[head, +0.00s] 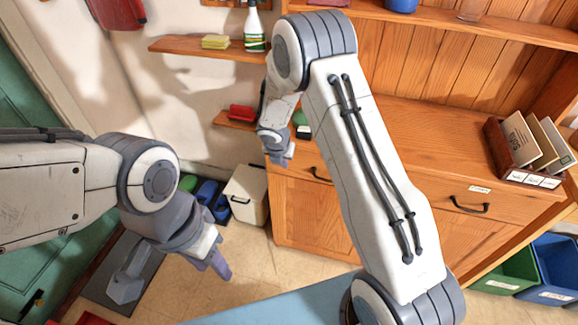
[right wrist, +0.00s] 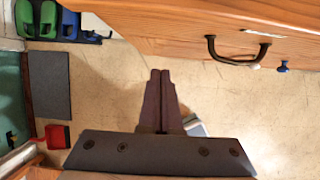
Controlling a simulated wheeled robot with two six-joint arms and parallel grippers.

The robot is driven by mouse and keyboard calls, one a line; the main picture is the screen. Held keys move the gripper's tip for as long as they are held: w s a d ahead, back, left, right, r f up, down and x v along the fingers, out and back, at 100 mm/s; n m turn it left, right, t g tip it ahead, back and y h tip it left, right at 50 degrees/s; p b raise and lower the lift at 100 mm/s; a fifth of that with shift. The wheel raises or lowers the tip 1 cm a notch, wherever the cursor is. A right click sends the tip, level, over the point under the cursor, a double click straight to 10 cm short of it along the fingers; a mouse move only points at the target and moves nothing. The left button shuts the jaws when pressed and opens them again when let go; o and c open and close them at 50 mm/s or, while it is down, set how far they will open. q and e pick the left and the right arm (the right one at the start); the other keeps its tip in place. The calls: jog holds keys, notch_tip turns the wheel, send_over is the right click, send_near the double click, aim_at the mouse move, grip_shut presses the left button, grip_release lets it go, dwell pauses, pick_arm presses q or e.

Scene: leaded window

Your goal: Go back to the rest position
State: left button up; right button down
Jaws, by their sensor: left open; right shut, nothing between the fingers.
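My left gripper (head: 219,264) hangs at the lower left of the head view, over the tiled floor. It is open and empty, with its fingers pointing down; they overlap in this view. My right arm rises from the lower right and bends over at the top. My right gripper (head: 279,158) points down in front of the wooden cabinet's left end. In the right wrist view its two dark fingers (right wrist: 160,76) lie together with nothing between them, with the floor behind.
The wooden cabinet (head: 312,222) stands behind my right arm. A spray bottle (head: 255,30) and yellow sponges (head: 215,42) are on a wall shelf. A white bin (head: 246,192) and blue shoes (head: 207,193) stand on the floor. A blue surface (head: 270,307) is at the bottom.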

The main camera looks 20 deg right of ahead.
jog(key=s+a+r+m+g+y, duration=0.1)
jog(key=s+a+r+m, duration=0.45)
jog(key=s+r, duration=0.25)
jog(key=s+a+r+m, duration=0.4)
jog(key=s+r+m, duration=0.2)
jog(key=s+r, duration=0.2)
jog(key=s+a+r+m+g+y, duration=0.1)
jog(key=s+r+m, duration=0.1)
jog(key=s+m, duration=0.3)
jog(key=s+a+r+m+g+y, duration=0.1)
jog(key=s+m, duration=0.4)
jog(key=s, duration=0.9)
jog(key=shift+s+a+r+g, duration=0.25)
jog(key=shift+a+r+g, duration=0.15)
jog(key=shift+r, duration=0.45)
jog(key=shift+m, duration=0.25)
